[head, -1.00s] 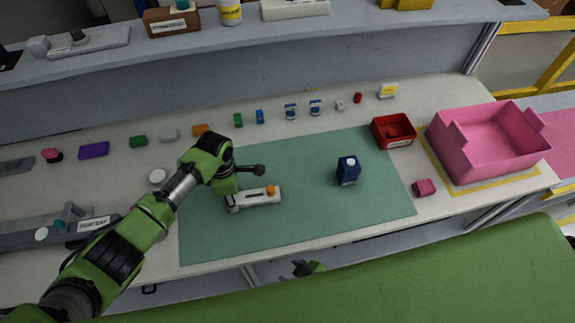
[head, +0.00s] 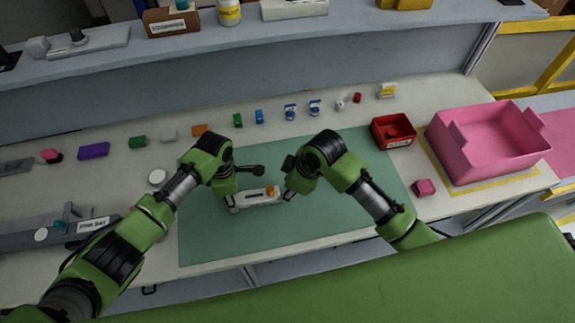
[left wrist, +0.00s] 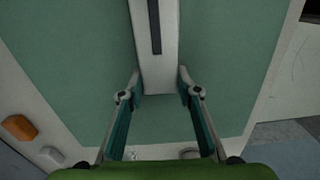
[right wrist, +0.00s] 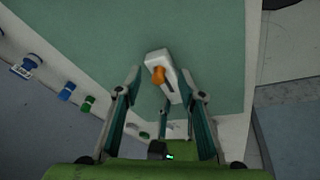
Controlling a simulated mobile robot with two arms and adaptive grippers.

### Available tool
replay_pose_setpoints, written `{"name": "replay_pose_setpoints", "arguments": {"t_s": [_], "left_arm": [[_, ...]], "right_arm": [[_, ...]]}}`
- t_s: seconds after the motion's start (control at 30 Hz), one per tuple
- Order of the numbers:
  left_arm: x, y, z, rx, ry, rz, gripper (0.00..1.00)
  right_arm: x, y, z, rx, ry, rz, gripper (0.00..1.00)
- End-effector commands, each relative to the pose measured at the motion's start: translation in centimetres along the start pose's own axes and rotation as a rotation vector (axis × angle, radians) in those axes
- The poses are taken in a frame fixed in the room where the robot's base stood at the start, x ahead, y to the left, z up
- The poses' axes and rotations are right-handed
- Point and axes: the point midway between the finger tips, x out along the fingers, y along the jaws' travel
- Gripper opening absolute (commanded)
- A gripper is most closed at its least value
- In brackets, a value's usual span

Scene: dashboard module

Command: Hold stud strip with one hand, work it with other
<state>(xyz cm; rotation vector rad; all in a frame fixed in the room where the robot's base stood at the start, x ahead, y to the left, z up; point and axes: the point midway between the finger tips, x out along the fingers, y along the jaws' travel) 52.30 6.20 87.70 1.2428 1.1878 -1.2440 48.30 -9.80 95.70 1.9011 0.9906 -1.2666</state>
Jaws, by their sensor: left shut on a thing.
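The stud strip (head: 258,199) is a white bar with a dark slot and an orange knob (head: 271,191) near its right end. It lies over the green mat. My left gripper (head: 231,203) is shut on the strip's left end; the left wrist view shows a finger on each side of the white bar (left wrist: 157,70). My right gripper (head: 287,193) is at the strip's right end. In the right wrist view its fingers (right wrist: 162,82) are apart, with the strip (right wrist: 167,85) and orange knob (right wrist: 158,74) between and beyond them, with gaps visible.
The green mat (head: 320,222) is clear in front of the strip. A red bin (head: 393,132), a pink tote (head: 490,143) and a pink block (head: 424,187) stand to the right. Several small coloured parts line the back of the table. A grey shelf (head: 300,35) runs behind.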

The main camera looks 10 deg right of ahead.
Motion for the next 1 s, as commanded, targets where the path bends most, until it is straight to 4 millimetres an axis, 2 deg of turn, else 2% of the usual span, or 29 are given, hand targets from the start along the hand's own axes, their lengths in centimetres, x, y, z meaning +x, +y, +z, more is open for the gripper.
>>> {"name": "replay_pose_setpoints", "arguments": {"t_s": [0.03,0.2,0.37,0.57,0.8,1.0], "left_arm": [[0.0,0.0,0.0,0.0,0.0,0.0,0.0],[0.1,0.0,0.0,0.0,0.001,0.0,0.0],[0.1,0.0,0.0,0.0,0.001,0.0,0.0],[0.1,0.0,0.0,0.0,0.001,-0.001,0.0],[0.0,0.0,0.0,0.0,0.001,-0.001,0.0],[0.0,0.0,0.0,0.0,0.001,-0.001,0.0]], "right_arm": [[-1.4,1.1,-0.9,-0.028,0.01,-0.033,0.36],[-4.8,2.4,-2.4,-0.134,0.046,-0.139,0.36],[-5.7,2.5,-2.9,-0.179,0.065,-0.179,0.36],[-3.4,2.0,-3.0,-0.183,0.066,-0.184,0.36],[1.2,1.1,-3.2,-0.181,0.065,-0.184,0.36],[4.2,0.7,-3.4,-0.182,0.066,-0.181,0.36]]}}
